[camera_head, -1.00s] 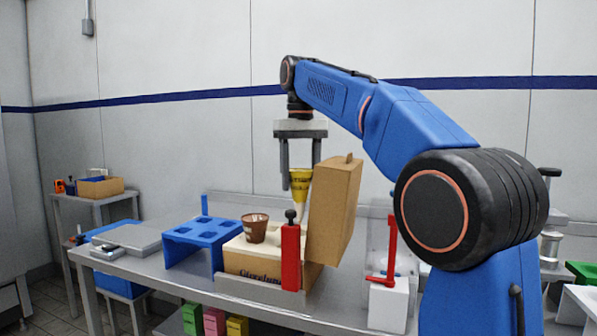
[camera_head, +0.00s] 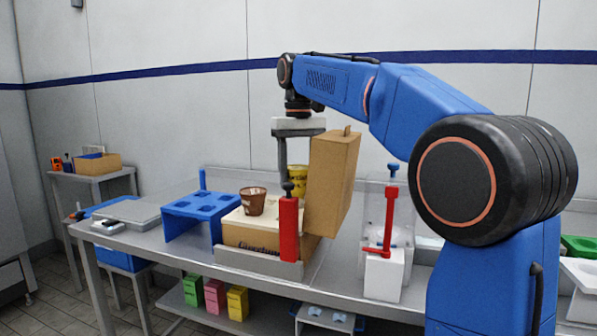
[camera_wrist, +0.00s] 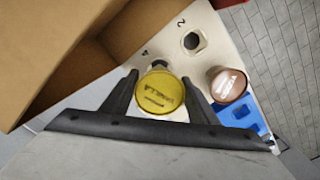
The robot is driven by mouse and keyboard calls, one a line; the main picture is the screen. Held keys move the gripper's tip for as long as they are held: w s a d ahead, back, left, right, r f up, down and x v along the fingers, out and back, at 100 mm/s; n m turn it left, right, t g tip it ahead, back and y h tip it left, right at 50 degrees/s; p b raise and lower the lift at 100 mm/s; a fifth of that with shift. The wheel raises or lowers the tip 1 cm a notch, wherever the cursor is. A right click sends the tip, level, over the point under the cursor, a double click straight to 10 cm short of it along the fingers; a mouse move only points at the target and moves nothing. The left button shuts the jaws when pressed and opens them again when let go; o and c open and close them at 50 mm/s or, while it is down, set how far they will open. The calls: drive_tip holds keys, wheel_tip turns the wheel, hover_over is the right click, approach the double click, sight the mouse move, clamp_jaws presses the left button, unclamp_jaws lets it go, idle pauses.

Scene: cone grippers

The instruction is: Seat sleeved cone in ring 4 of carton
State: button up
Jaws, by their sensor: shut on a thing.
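My gripper (camera_wrist: 159,88) is shut on a yellow sleeved cone (camera_wrist: 157,92). In the head view the cone (camera_head: 297,180) is upright, partly behind the red clamp's knob and the cardboard lid, so its tip is hidden. The carton (camera_head: 257,233) has a cream top with holes. In the wrist view the label 4 on the carton top (camera_wrist: 222,58) is beside a dark hole, which the cone partly covers. I cannot tell how far the tip is inside it. An empty hole shows near label 2. A brown cone (camera_head: 252,201) sits in another hole.
A tall brown cardboard lid (camera_head: 332,180) stands close to the right of my gripper. A red clamp (camera_head: 289,230) stands at the carton's front. A blue rack (camera_head: 200,217) is left of the carton. A red-handled press (camera_head: 387,225) stands on the right.

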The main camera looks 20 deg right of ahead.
sight(298, 189)
drive_tip(key=shift+s+f, duration=0.1)
drive_tip(key=shift+f, duration=1.95)
idle(0.5)
drive_tip(key=o, duration=1.2)
wheel_tip(298, 189, up, 12)
